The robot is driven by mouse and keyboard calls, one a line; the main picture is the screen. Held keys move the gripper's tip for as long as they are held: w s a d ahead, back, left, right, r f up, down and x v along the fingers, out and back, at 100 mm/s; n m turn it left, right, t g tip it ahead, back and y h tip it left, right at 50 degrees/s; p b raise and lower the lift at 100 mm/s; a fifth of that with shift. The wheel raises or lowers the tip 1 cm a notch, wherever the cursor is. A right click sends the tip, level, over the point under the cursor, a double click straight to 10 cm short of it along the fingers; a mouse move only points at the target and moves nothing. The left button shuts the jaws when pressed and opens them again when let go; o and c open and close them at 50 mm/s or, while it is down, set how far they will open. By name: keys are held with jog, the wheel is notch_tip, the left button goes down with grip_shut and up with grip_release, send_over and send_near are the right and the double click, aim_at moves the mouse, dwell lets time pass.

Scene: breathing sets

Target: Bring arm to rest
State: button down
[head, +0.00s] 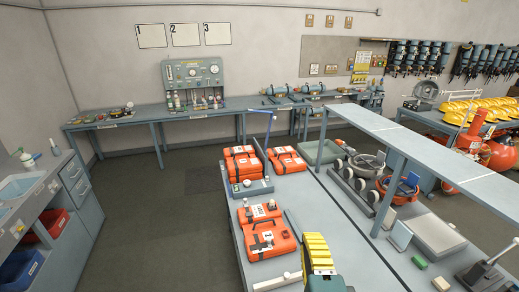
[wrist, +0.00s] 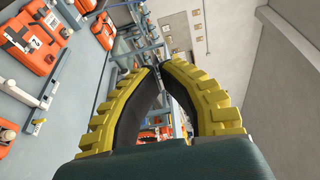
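My gripper (head: 316,240) is at the bottom centre of the head view, above the near table with the orange cases. The rest of my arm is out of view.
Orange cases (head: 268,236) lie on the near table (head: 342,238), just left of my gripper. A raised grey shelf (head: 432,152) runs along the right. Breathing units (head: 366,165) stand beneath it. Open floor (head: 150,215) lies left of the table.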

jog(key=s+a+r+n+t, duration=0.2)
jog(key=s+r+n, duration=0.3)
jog(key=r+n, duration=0.3)
jog(key=s+a+r+n+t, duration=0.2)
jog(key=s+r+n, duration=0.3)
jog(key=r+n, duration=0.4)
jog(key=shift+a+n+t+y+p, duration=0.35)
jog(key=shift+a+n+y, duration=0.1)
jog(key=shift+n, duration=0.45)
